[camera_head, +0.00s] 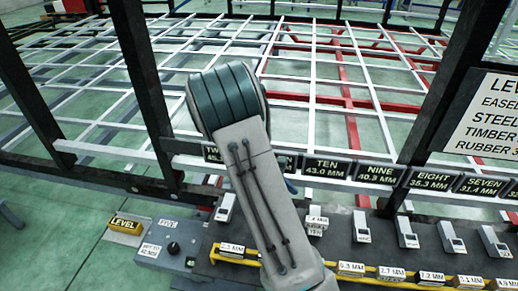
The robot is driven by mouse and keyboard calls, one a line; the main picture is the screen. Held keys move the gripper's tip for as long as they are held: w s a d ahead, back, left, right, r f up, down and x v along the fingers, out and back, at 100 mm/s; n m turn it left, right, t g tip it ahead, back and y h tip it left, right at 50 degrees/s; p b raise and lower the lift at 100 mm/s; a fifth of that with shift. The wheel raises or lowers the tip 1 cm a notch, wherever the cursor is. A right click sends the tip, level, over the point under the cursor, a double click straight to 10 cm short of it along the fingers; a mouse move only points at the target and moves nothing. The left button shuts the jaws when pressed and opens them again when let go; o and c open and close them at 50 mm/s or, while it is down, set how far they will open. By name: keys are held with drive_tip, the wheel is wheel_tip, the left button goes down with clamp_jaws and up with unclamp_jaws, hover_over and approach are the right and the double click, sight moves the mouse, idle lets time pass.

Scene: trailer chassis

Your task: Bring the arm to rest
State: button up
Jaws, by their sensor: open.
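My arm (258,190) rises from the bottom middle of the head view. It is a pale grey link with dark cables, ending at the top in a rounded joint with dark teal bands (228,97). The arm passes in front of the dark bench and the row of number plates and hides part of both. My gripper is not visible in this view, so I cannot see whether it holds anything.
A dark bench (345,255) carries several small grey devices (361,226) and a yellow rail with size labels. Behind stand dark posts (435,85), a white-and-red chassis grid (345,95) and a "TEN" plate (327,167). A LEVEL block (125,225) lies left. Green floor shows at lower left.

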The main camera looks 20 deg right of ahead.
drive_tip(key=s+a+r+m+t+y+p, duration=0.2)
drive_tip(key=s+a+r+m+p, duration=0.2)
drive_tip(key=r, duration=0.8)
drive_tip(key=s+a+r+m+t+y+p, duration=0.3)
drive_tip(key=r+p, duration=0.5)
drive_tip(key=r, duration=0.4)
drive_tip(key=s+a+r+m+t+y+p, duration=0.2)
drive_tip(key=s+a+r+m+p, duration=0.2)
drive_tip(key=r, duration=0.8)
drive_tip(key=s+a+p, duration=0.1)
drive_tip(key=a+p, duration=0.1)
drive_tip(key=a, duration=0.1)
drive_tip(key=shift+s+r+m+t+y, duration=0.3)
drive_tip(key=shift+r+m+y, duration=0.1)
drive_tip(key=shift+a, duration=0.1)
drive_tip(key=shift+c, duration=0.2)
drive_tip(key=c, duration=0.3)
